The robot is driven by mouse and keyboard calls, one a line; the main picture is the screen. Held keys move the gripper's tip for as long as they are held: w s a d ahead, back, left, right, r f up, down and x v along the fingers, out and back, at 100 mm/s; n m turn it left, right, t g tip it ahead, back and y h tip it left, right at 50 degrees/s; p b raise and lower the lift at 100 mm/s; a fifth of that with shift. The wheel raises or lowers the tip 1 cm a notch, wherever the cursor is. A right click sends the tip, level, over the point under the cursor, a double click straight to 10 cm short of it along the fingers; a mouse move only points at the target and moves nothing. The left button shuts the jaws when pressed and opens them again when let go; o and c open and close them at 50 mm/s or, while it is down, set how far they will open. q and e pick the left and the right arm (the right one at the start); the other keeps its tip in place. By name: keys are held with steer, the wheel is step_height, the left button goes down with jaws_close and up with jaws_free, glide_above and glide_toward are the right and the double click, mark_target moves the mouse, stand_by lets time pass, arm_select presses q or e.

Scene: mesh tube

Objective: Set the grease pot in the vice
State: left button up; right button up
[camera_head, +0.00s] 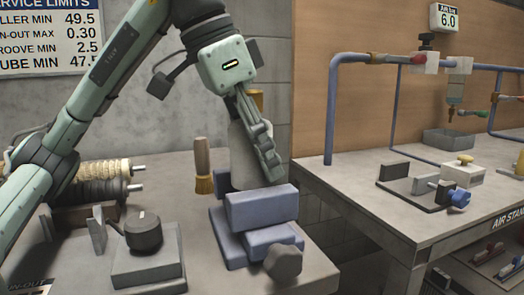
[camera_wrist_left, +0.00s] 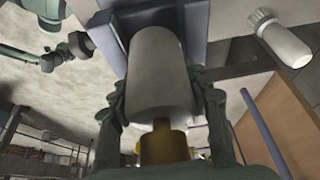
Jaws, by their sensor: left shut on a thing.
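The grease pot (camera_head: 240,150) is a pale grey cylinder with a brass-coloured top, upright in the head view. My left gripper (camera_head: 268,165) is shut on its side. In the left wrist view the pot (camera_wrist_left: 160,75) lies between the fingers of my left gripper (camera_wrist_left: 162,105), brass part nearest the camera. The blue vice (camera_head: 262,210) stands on the bench; its front jaw hides the pot's lower end. In the wrist view the pot's far end lies against blue-grey vice parts (camera_wrist_left: 194,30). I cannot tell whether the pot touches the vice's bottom. My right gripper is out of view.
A wooden-handled brush (camera_head: 202,165) stands left of the vice. A grey block with a black round part (camera_head: 143,232) and spools (camera_head: 100,180) are further left. The air stand bench (camera_head: 400,215), with piping and fittings, is on the right, beyond a gap.

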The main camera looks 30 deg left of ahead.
mark_target(235, 123)
arm_select(q)
steer(key=shift+s+f, duration=0.2)
steer(key=shift+f, duration=0.1)
steer(key=o, duration=1.5)
steer(key=shift+d, duration=0.15)
steer(key=shift+c, duration=0.2)
steer(key=v, duration=0.7)
steer(key=shift+w+r, duration=0.15)
steer(key=shift+v, duration=0.85)
